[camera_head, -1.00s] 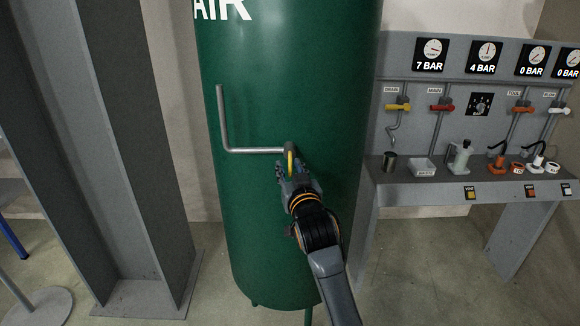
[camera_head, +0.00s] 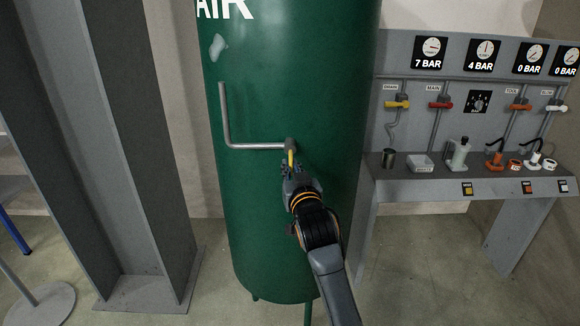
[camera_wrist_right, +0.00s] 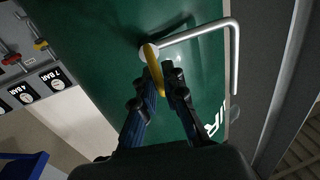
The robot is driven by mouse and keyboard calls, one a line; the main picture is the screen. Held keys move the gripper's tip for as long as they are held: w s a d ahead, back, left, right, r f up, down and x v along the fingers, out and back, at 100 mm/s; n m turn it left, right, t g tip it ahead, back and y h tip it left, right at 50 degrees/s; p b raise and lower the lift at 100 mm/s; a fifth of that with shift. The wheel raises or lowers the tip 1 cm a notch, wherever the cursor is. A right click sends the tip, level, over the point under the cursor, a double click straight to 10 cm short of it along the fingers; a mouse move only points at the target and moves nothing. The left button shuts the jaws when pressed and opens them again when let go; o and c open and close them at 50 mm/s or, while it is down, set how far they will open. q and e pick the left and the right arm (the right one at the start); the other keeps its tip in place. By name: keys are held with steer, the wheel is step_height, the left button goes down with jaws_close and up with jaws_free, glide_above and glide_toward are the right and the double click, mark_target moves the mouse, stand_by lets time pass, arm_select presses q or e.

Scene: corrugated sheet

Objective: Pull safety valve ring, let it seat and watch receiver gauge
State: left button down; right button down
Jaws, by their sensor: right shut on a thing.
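The yellow safety valve ring (camera_head: 291,159) hangs at the valve (camera_head: 290,144), where a grey bent pipe (camera_head: 258,148) meets the green tank (camera_head: 300,230). My right gripper (camera_head: 291,172) is shut on the ring. In the right wrist view the ring (camera_wrist_right: 154,70) passes between the fingertips (camera_wrist_right: 165,88). A pale puff (camera_head: 218,47) shows above the pipe's open upper end. The leftmost gauge (camera_head: 430,52) on the panel reads 7 BAR; I cannot tell if it is the receiver's. My left gripper is not in view.
A grey bench panel (camera_head: 460,90) with more gauges, coloured valves and small items on its shelf stands to the right. A grey steel column (camera_head: 130,150) stands left of the tank. Open floor (camera_head: 215,270) lies between column and tank.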

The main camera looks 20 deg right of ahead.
steer(key=shift+a+f, duration=0.1)
steer(key=shift+a, duration=0.05)
steer(key=c, duration=1.5)
jaws_free()
steer(key=shift+o, duration=0.3)
steer(key=shift+s, duration=0.1)
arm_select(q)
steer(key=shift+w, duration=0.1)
arm_select(e)
steer(key=s+a, duration=0.1)
steer(key=s, duration=1.1)
